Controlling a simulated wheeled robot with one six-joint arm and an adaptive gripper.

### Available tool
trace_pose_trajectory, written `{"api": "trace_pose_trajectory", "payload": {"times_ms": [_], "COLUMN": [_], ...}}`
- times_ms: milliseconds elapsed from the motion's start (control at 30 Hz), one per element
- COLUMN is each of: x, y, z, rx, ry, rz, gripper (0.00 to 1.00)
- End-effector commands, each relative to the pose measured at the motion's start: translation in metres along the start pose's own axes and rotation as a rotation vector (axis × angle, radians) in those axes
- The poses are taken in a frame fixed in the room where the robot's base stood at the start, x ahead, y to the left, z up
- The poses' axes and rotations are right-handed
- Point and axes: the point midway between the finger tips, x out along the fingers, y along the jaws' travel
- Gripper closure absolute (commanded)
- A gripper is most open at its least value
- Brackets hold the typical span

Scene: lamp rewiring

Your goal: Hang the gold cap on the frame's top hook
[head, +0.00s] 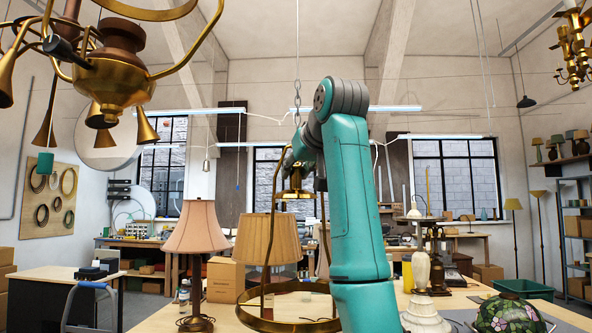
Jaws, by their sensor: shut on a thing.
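A gold cap (296,194) shows at the middle of the head view, just left of my teal arm, inside the upper part of the brass frame. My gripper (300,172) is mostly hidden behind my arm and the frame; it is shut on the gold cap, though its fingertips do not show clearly. The brass frame (263,246) has curved upright rods and a wide ring (262,321) low on the table. A chain (297,98) hangs above it. The frame's top hook cannot be made out, and whether the cap touches it cannot be told.
A pink-shaded lamp (196,228) and a pleated-shade lamp (267,238) stand left of and behind the frame. A white lamp base (422,275) and a stained-glass shade (508,314) are on the table at right. A brass chandelier (112,78) hangs at upper left.

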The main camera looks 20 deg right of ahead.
Motion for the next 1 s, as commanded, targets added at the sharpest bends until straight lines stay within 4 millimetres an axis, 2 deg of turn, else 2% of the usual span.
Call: {"api": "trace_pose_trajectory", "payload": {"times_ms": [1000], "x": [0.037], "y": [0.018], "z": [-0.014], "rx": [0.001], "ry": [0.000], "rz": [0.000], "gripper": [1.00]}}
